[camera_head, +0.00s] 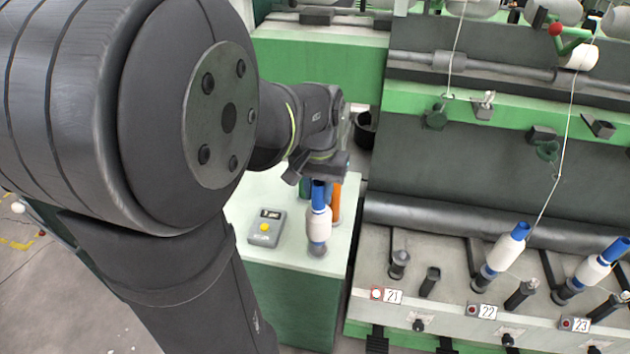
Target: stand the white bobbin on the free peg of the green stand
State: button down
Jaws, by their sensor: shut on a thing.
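The white bobbin (318,226) has white yarn on a blue tube and hangs upright under my gripper (319,181). My gripper is shut on the blue top of its tube; the fingertips are partly hidden by the wrist. The bobbin shows over the front part of the pale top of a green-sided stand (290,290). A grey round piece (317,250) shows at its lower end; I cannot tell whether the bobbin touches it or sits on it. An orange bobbin (336,203) and a bluish one (304,187) stand close behind, partly hidden by the bobbin and gripper.
A grey box with a yellow button (265,228) lies on the stand top, left of the bobbin. The spinning frame (450,240) is to the right, with short dark pegs (398,264) and two blue-and-white bobbins (505,250). A black bin (365,130) is behind.

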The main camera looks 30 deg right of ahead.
aim_at(318, 202)
jog(key=shift+f, duration=1.75)
jog(key=c, duration=1)
grip_release()
jog(key=shift+c, duration=0.2)
jog(key=shift+r, duration=0.1)
notch_tip(318, 202, up, 17)
jog(key=shift+r, duration=0.15)
